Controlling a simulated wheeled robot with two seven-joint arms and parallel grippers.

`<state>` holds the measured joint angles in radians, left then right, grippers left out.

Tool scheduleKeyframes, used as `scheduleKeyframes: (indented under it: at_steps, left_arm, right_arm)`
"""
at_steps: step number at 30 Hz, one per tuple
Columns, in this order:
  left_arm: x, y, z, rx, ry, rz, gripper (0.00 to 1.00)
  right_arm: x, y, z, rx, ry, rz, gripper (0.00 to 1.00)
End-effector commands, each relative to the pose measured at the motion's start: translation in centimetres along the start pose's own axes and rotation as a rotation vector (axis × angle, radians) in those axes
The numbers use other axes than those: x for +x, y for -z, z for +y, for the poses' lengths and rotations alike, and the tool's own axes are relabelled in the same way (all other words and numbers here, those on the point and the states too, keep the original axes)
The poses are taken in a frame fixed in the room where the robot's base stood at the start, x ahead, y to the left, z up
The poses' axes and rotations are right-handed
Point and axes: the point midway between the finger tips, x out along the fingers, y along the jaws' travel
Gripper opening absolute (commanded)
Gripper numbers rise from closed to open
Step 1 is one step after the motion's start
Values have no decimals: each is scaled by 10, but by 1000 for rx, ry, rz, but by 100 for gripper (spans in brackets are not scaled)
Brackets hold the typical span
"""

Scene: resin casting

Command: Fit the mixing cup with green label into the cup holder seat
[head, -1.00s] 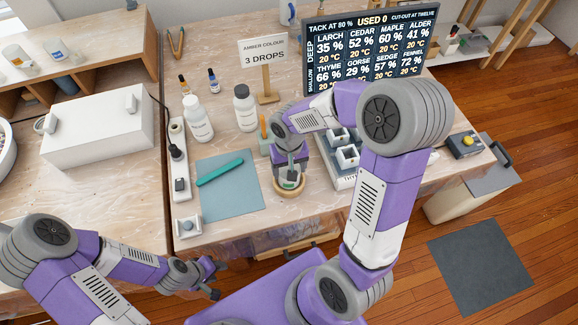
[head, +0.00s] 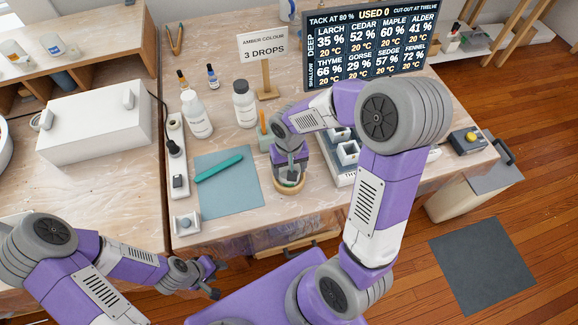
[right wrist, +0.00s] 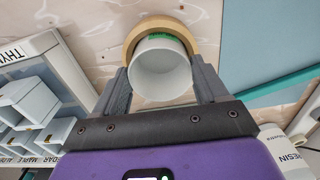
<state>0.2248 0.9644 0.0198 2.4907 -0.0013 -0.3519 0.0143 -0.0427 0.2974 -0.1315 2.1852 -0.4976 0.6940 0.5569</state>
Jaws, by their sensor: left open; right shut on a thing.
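The white mixing cup (right wrist: 160,75) with a green label (right wrist: 158,37) is between the fingers of my right gripper (right wrist: 160,82), which is shut on it. In the head view the right gripper (head: 290,167) points down over the round wooden cup holder seat (head: 290,188), at the blue mat's right side. The seat's ring (right wrist: 150,24) curves around the cup's far side in the right wrist view. The cup's base is hidden, so I cannot tell how deep it sits. My left gripper (head: 213,279) is open and empty, in front of the table.
A blue mat (head: 225,200) with a teal stick (head: 219,167) lies left of the seat. White bottles (head: 196,115) stand behind. A tray with white square moulds (head: 347,152) is close on the right. A pen pot (head: 264,140) stands just behind my right gripper.

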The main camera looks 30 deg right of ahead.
Motion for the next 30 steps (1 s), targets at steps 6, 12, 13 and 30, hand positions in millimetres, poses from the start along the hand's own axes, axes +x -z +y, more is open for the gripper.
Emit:
scheduleKeyframes:
  at_steps: [6, 12, 13, 30]
  left_arm:
    - [4, 0, -2, 0, 0, 0, 45]
    - [3, 0, -1, 0, 0, 0, 45]
    - [3, 0, -1, 0, 0, 0, 45]
    - [-11, 0, 4, 0, 0, 0, 45]
  right_arm:
    - [5, 0, 0, 0, 0, 0, 46]
    - [4, 0, 0, 0, 0, 0, 82]
    - [4, 0, 0, 0, 0, 0, 86]
    - [-32, 1, 0, 1, 1, 4, 100]
